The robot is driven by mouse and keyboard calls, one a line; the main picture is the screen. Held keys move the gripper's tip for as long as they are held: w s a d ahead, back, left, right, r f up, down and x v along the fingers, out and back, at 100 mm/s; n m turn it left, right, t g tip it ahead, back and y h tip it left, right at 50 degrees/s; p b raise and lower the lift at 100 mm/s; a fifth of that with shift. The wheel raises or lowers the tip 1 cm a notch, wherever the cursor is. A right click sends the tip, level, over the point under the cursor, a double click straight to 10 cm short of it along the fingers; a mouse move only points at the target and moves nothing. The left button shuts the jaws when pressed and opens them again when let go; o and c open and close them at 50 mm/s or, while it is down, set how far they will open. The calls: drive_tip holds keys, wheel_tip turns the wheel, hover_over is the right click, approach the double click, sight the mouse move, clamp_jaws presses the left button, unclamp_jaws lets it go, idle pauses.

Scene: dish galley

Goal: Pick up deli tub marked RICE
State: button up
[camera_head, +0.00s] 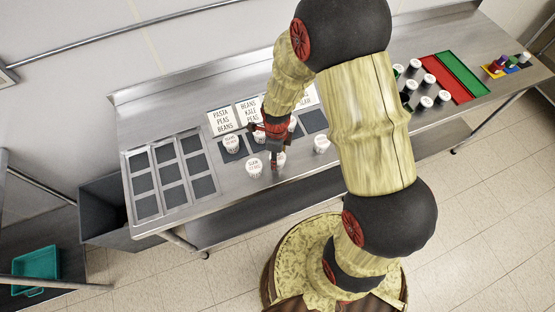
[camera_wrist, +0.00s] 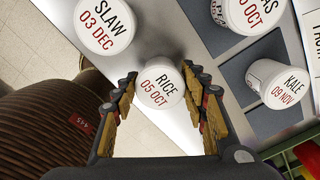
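The deli tub marked RICE, with 05 OCT in red (camera_wrist: 158,86), is a white tub with a round lid, in the middle of the wrist view. My gripper (camera_wrist: 163,92) is open, with one finger on each side of the tub. I cannot tell whether either finger touches it. In the head view my gripper (camera_head: 275,160) points down at the counter, and I cannot make out the RICE tub there. A tub marked SLAW (camera_wrist: 103,25) stands close by, at upper left in the wrist view.
A tub ending in AS (camera_wrist: 250,14) and a KALE tub (camera_wrist: 274,84) stand on dark pads behind. Another white tub (camera_head: 321,144) stands right of my gripper in the head view. Label cards (camera_head: 222,121) line the back. The steel counter's front edge is close.

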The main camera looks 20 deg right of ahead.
drive_tip(key=c, duration=0.6)
